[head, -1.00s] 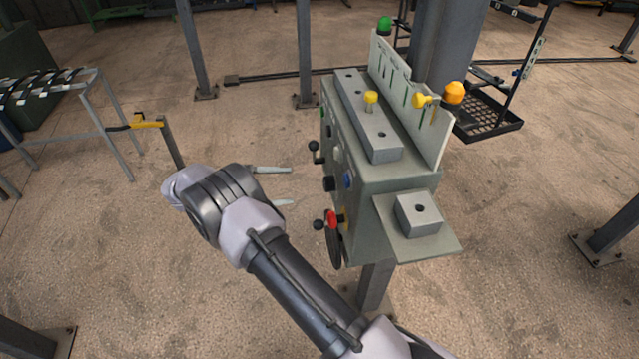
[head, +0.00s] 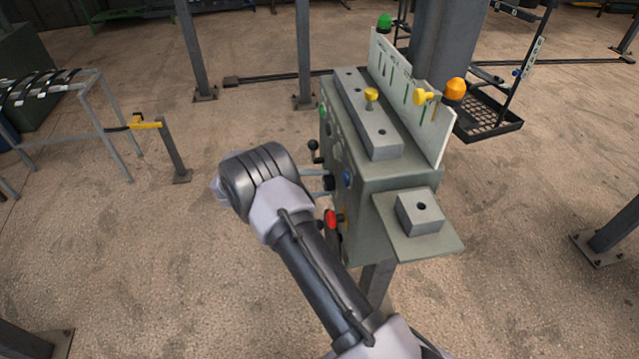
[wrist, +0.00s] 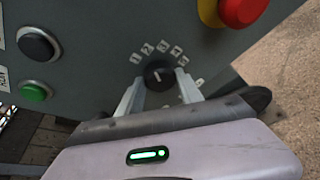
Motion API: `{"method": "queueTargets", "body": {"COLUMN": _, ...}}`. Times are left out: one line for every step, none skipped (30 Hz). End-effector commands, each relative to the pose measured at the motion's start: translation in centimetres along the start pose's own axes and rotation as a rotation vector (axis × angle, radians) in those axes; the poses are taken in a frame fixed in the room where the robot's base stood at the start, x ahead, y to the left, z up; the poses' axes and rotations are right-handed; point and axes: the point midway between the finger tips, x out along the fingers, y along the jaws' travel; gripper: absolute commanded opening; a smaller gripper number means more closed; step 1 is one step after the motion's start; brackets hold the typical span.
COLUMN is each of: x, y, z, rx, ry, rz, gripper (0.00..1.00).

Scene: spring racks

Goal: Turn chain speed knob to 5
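The chain speed knob is a black dial (wrist: 158,75) with a white pointer line, ringed by small white number labels (wrist: 163,46) on the grey panel. The pointer seems to point up towards the labels; the exact number is too small to read. In the head view the black knob (head: 329,183) is on the left face of the grey control box (head: 385,215). My gripper (wrist: 158,78) is open, with one finger on each side of the knob. It reaches the box from the left in the head view (head: 326,183). Whether the fingers touch the knob I cannot tell.
A red emergency button on a yellow base (wrist: 240,10) is at the wrist view's upper right. A black button (wrist: 38,45) and green button (wrist: 33,92) are at left. A black-knobbed lever (head: 313,146) sticks out beside my gripper.

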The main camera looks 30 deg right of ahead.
Motion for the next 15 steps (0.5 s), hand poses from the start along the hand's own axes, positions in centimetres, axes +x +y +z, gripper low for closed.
{"method": "queueTargets", "body": {"x": -0.01, "y": -0.04, "z": -0.01, "rx": 0.000, "ry": 0.000, "rz": -0.001, "gripper": 0.13}}
{"method": "queueTargets", "body": {"x": -0.01, "y": -0.04, "z": -0.01, "rx": 0.000, "ry": 0.000, "rz": -0.001, "gripper": 0.07}}
{"method": "queueTargets", "body": {"x": -0.01, "y": -0.04, "z": -0.01, "rx": 0.000, "ry": 0.000, "rz": -0.001, "gripper": 0.02}}
{"method": "queueTargets", "body": {"x": -0.01, "y": -0.05, "z": -0.01, "rx": 0.000, "ry": 0.000, "rz": -0.001, "gripper": 0.02}}
{"method": "queueTargets", "body": {"x": -0.01, "y": -0.06, "z": -0.01, "rx": 0.001, "ry": 0.000, "rz": -0.001, "gripper": 0.02}}
{"method": "queueTargets", "body": {"x": -0.01, "y": -0.06, "z": -0.02, "rx": 0.002, "ry": 0.000, "rz": 0.000, "gripper": 0.02}}
{"method": "queueTargets", "body": {"x": -0.01, "y": -0.07, "z": -0.03, "rx": 0.005, "ry": 0.000, "rz": 0.001, "gripper": 0.02}}
{"method": "queueTargets", "body": {"x": -0.01, "y": -0.08, "z": -0.03, "rx": 0.008, "ry": 0.000, "rz": 0.002, "gripper": 0.02}}
{"method": "queueTargets", "body": {"x": -0.01, "y": -0.10, "z": -0.05, "rx": 0.016, "ry": 0.001, "rz": 0.005, "gripper": 0.02}}
{"method": "queueTargets", "body": {"x": 0.00, "y": -0.12, "z": -0.06, "rx": 0.023, "ry": 0.002, "rz": 0.007, "gripper": 0.02}}
{"method": "queueTargets", "body": {"x": 0.00, "y": -0.16, "z": -0.07, "rx": 0.031, "ry": 0.002, "rz": 0.010, "gripper": 0.02}}
{"method": "queueTargets", "body": {"x": 0.01, "y": -0.20, "z": -0.09, "rx": 0.046, "ry": 0.003, "rz": 0.015, "gripper": 0.02}}
{"method": "queueTargets", "body": {"x": 0.01, "y": -0.23, "z": -0.11, "rx": 0.058, "ry": 0.004, "rz": 0.020, "gripper": 0.02}}
{"method": "queueTargets", "body": {"x": 0.02, "y": -0.25, "z": -0.14, "rx": 0.074, "ry": 0.006, "rz": 0.025, "gripper": 0.02}}
{"method": "queueTargets", "body": {"x": 0.03, "y": -0.30, "z": -0.16, "rx": 0.096, "ry": 0.007, "rz": 0.033, "gripper": 0.02}}
